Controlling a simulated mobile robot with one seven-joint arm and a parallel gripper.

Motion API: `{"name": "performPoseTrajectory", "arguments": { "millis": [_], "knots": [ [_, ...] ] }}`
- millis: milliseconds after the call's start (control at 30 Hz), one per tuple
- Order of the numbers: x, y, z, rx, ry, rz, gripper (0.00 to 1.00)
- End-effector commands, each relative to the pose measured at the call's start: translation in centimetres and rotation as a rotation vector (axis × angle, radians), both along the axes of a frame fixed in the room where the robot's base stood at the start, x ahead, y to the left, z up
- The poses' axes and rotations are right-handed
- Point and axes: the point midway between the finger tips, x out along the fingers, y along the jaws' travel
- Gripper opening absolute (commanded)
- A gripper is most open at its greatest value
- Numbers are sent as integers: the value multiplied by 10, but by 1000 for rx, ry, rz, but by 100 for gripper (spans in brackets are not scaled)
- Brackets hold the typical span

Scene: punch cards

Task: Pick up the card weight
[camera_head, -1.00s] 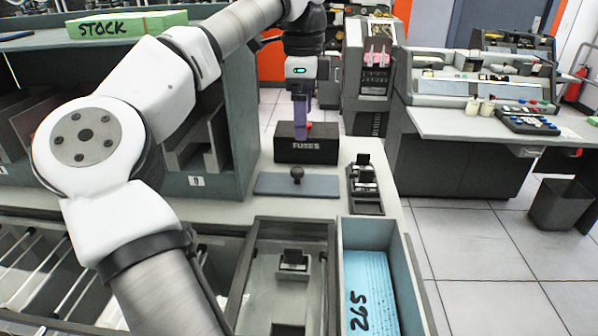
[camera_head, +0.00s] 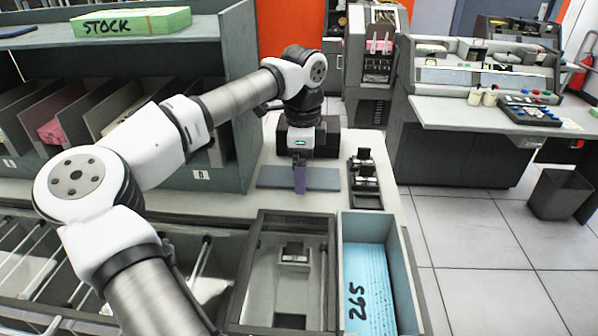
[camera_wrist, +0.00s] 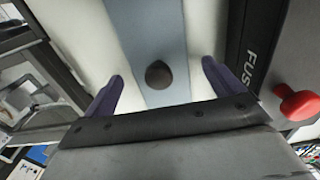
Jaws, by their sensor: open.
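The card weight looks to be the flat blue-grey plate (camera_head: 322,179) with a dark round knob, lying on the pale counter. In the wrist view the plate (camera_wrist: 140,30) runs up the picture and its knob (camera_wrist: 158,74) shows between my fingers. My gripper (camera_head: 299,186) is open and points down over the plate, hiding the knob in the head view. In the wrist view my gripper (camera_wrist: 163,76) has one purple finger on each side of the knob, with gaps on both sides. I cannot tell how far above the plate the fingertips are.
A dark FUSES box (camera_head: 283,138) stands just behind the plate; its red knob (camera_wrist: 297,103) shows in the wrist view. A dark tray with small black parts (camera_head: 366,183) lies right. Card bins (camera_head: 60,125) stand left. An open blue drawer holding cards (camera_head: 368,285) is in front.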

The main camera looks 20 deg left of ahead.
Motion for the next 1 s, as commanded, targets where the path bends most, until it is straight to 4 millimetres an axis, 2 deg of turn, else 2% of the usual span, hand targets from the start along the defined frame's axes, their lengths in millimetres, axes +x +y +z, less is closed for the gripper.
{"name": "performPoseTrajectory", "arguments": {
  "millis": [100, 300, 767, 1000],
  "knots": [
    [0, 0, -6, 0, 0, 0, 93],
    [0, 0, -7, 1, 0, 0, 93],
    [0, 0, -7, 0, 0, 0, 32],
    [0, 0, -6, 1, -2, 0, 31]
  ]
}}
